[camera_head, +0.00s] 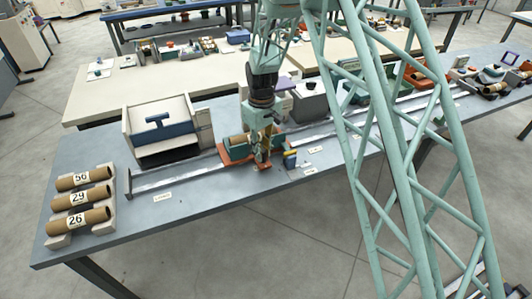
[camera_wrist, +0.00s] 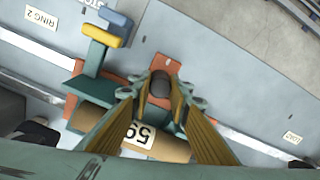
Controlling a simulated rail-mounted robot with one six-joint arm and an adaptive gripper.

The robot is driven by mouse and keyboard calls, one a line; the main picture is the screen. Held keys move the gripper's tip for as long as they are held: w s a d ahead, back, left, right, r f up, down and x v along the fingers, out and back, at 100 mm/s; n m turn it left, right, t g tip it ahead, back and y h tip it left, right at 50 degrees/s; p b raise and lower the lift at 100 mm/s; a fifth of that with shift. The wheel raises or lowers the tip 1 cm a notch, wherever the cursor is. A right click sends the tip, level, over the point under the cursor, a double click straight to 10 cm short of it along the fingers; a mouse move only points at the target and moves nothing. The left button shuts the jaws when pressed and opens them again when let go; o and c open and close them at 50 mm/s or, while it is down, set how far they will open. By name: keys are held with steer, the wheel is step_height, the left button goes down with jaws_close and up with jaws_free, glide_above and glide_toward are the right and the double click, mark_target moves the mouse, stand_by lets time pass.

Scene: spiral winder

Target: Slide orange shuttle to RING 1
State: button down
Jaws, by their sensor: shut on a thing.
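The orange shuttle (camera_head: 231,152) sits on the rail on the near table. It also shows in the wrist view (camera_wrist: 145,72), carrying a brown tube (camera_wrist: 172,148) with a white number label. My gripper (camera_head: 262,160) is down at the shuttle's near side. In the wrist view my gripper (camera_wrist: 160,95) has its fingers closed on the shuttle's dark round knob (camera_wrist: 160,84). A RING 2 label (camera_wrist: 42,17) lies left of the shuttle in the wrist view, and a small label that seems to read LOAD (camera_wrist: 291,137) lies right. I cannot make out a RING 1 label.
A blue and yellow part (camera_wrist: 104,33) on a green arm stands beside the shuttle. The rail (camera_head: 175,177) is clear left of the shuttle. A white and blue machine (camera_head: 167,130) stands behind it. Several numbered tubes (camera_head: 82,198) lie on a rack at the left.

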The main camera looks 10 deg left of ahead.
steer(key=shift+w+d, duration=0.1)
steer(key=shift+d, duration=0.15)
steer(key=c, duration=2.4)
jaws_free()
steer(key=shift+r, duration=0.15)
steer(key=shift+r, duration=5.9)
